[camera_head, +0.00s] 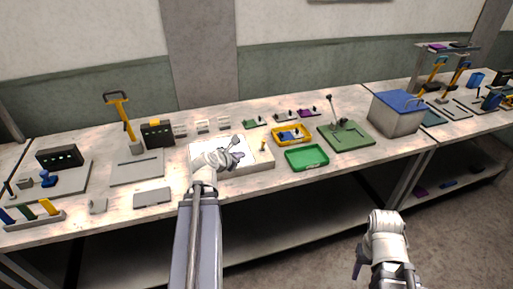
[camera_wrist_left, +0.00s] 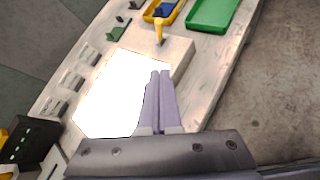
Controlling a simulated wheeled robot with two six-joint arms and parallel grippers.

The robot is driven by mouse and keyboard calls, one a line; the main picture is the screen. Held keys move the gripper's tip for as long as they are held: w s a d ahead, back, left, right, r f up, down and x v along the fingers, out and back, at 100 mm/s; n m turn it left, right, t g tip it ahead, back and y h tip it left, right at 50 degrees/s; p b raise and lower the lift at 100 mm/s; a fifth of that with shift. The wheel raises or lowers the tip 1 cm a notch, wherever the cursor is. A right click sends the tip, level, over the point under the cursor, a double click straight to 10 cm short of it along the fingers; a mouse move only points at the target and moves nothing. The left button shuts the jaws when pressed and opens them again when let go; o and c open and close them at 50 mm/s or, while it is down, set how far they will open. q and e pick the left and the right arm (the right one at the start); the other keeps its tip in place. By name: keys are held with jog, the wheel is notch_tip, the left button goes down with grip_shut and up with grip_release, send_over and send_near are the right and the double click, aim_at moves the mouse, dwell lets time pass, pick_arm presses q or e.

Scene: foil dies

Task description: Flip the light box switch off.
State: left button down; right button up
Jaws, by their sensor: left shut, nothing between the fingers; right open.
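The light box (camera_head: 258,163) is a pale flat box on the table with a bright white top panel. The panel glows strongly in the left wrist view (camera_wrist_left: 108,92), beside the box's bare pale rim. A small yellow switch-like piece (camera_head: 263,146) stands at the box's right end; it also shows in the left wrist view (camera_wrist_left: 159,30). My left gripper (camera_head: 238,150) is shut and empty, over the box. In the left wrist view its fingertips (camera_wrist_left: 161,73) point toward the yellow piece, apart from it. My right gripper (camera_head: 362,266) is open, in front of the table, with fingers partly hidden.
A yellow tray (camera_head: 305,139) and a green tray (camera_head: 306,165) lie right of the box. A green base with a lever (camera_head: 347,143) is beyond them. A grey bin with a blue lid (camera_head: 396,118) stands further right. A flat grey block (camera_head: 152,197) lies left.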

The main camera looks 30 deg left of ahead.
pick_arm(q)
jog(key=b, duration=0.6)
send_near(263, 144)
jog(key=f, duration=0.1)
jog(key=a+f, duration=0.1)
jog(key=f, duration=0.1)
jog(key=w+f, duration=0.1)
jog(key=shift+w+a+f, duration=0.1)
jog(key=shift+a+f, duration=0.3)
jog(key=shift+w+d+r+p, duration=0.1)
jog(key=shift+w+r+p, duration=0.1)
jog(key=shift+w+p, duration=0.25)
jog(key=shift+w+d+r+p, duration=0.1)
jog(key=shift+w+r+p, duration=0.1)
jog(key=shift+w, duration=0.5)
jog(key=shift+w+d+r, duration=0.15)
jog(key=shift+w, duration=0.65)
